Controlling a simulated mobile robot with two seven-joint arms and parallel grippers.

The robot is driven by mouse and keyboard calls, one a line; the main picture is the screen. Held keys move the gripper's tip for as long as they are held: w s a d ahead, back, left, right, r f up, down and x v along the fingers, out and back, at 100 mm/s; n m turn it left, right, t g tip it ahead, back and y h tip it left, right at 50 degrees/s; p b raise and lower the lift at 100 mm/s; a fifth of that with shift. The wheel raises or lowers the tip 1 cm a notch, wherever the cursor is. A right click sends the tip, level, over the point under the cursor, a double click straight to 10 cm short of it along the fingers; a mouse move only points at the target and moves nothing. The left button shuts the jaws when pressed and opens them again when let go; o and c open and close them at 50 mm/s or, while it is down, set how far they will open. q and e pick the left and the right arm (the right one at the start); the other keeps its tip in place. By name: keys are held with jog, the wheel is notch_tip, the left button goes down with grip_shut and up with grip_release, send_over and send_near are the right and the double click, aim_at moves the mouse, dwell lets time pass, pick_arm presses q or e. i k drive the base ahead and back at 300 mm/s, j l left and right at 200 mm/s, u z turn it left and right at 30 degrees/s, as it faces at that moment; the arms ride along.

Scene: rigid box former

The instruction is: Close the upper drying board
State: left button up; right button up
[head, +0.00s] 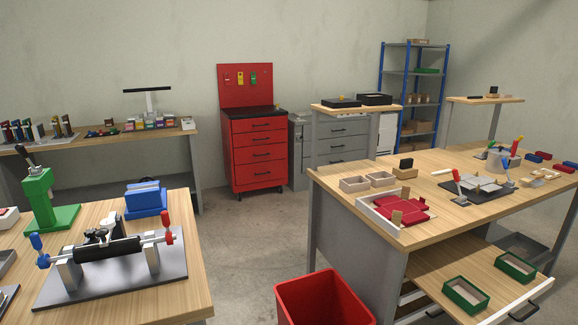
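A wooden pull-out board (436,266) extends from under the top of the right workbench, and I take it to be the upper drying board. It stands open, with a pale front edge and a black handle (525,308) at the lower right. Two green open boxes, a near one (466,294) and a far one (514,267), rest on it. Another pale front with a dark handle (432,312) shows lower down, partly cut off by the frame. Neither of my grippers is in view.
A red bin (322,298) stands on the floor left of the right workbench (345,172). The left workbench (190,255) holds a roller device and a green press. Open floor lies between the benches, towards the red tool cabinet (258,150).

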aim_at(466, 254)
jog(key=z, duration=1.5)
jog(key=i+u, duration=0.1)
jog(key=i, duration=0.35)
jog(key=i+l, duration=0.15)
jog(key=i, duration=0.3)
jog(key=j+u, duration=0.05)
